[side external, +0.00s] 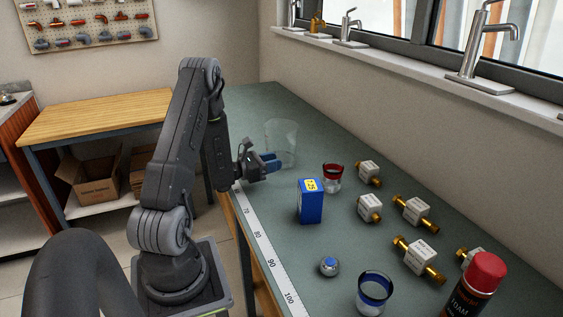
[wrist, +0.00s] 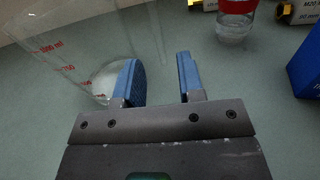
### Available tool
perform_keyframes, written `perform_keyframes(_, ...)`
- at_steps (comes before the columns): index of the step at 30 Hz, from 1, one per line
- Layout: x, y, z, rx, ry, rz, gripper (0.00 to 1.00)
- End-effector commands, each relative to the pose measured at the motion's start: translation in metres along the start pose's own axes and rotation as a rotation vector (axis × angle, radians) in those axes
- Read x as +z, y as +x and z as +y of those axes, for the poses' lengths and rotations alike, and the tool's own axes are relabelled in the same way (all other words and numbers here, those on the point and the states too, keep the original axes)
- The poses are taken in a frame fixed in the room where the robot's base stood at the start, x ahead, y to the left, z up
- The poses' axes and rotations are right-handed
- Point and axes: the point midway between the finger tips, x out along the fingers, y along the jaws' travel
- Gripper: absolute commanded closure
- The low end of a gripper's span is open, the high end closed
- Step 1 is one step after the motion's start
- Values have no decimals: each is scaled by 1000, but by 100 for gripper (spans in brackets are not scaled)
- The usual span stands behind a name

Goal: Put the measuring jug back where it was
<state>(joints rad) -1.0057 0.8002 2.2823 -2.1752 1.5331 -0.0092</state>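The measuring jug (side external: 283,138) is clear glass or plastic and stands upright on the green bench. In the wrist view the jug (wrist: 85,40) fills the upper left, with red volume marks on its wall. My gripper (side external: 273,161) is low beside the jug, its blue fingers overlapping the jug's lower part in the side view. In the wrist view my gripper (wrist: 162,82) has its fingers apart; the left finger overlaps the jug and the right finger is clear of its base. I cannot tell whether a finger touches the jug or whether its wall lies between them.
A red-banded glass (side external: 332,177) and a blue box (side external: 310,202) stand close to the right of my gripper. Several brass-ended valves (side external: 416,212), a ball (side external: 329,266), a blue-banded glass (side external: 373,291) and a spray can (side external: 475,288) are nearer. A measuring strip (side external: 262,250) lines the bench's left edge.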

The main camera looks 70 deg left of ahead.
Motion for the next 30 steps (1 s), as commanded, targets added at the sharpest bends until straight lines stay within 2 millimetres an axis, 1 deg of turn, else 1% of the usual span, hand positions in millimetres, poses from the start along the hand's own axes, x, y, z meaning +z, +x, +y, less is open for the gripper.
perform_keyframes(2,11,6,-11,-55,24,-6,65)
perform_keyframes(5,42,26,-48,-229,103,-16,65)
perform_keyframes(6,58,35,-71,-330,152,-19,65)
perform_keyframes(8,84,45,-113,-503,247,-22,65)
perform_keyframes(9,100,47,-143,-624,322,-23,65)
perform_keyframes(10,111,46,-166,-714,382,-22,65)
perform_keyframes(11,120,44,-188,-801,444,-21,65)
perform_keyframes(12,132,38,-215,-914,532,-20,65)
perform_keyframes(14,145,24,-253,-1073,677,-19,65)
perform_keyframes(15,152,12,-275,-1172,779,-18,65)
perform_keyframes(17,160,-8,-303,-1309,945,-20,65)
perform_keyframes(18,164,-22,-319,-1391,1063,-21,65)
perform_keyframes(20,169,-44,-337,-1500,1248,-26,65)
perform_keyframes(21,171,-58,-346,-1560,1379,-30,65)
perform_keyframes(23,173,-79,-354,-1634,1585,-39,65)
perform_keyframes(24,175,-91,-357,-1669,1726,-46,65)
perform_keyframes(26,178,-106,-358,-1699,1936,-56,65)
perform_keyframes(27,181,-114,-357,-1705,2068,-65,65)
perform_keyframes(30,188,-129,-352,-1681,2355,-79,65)
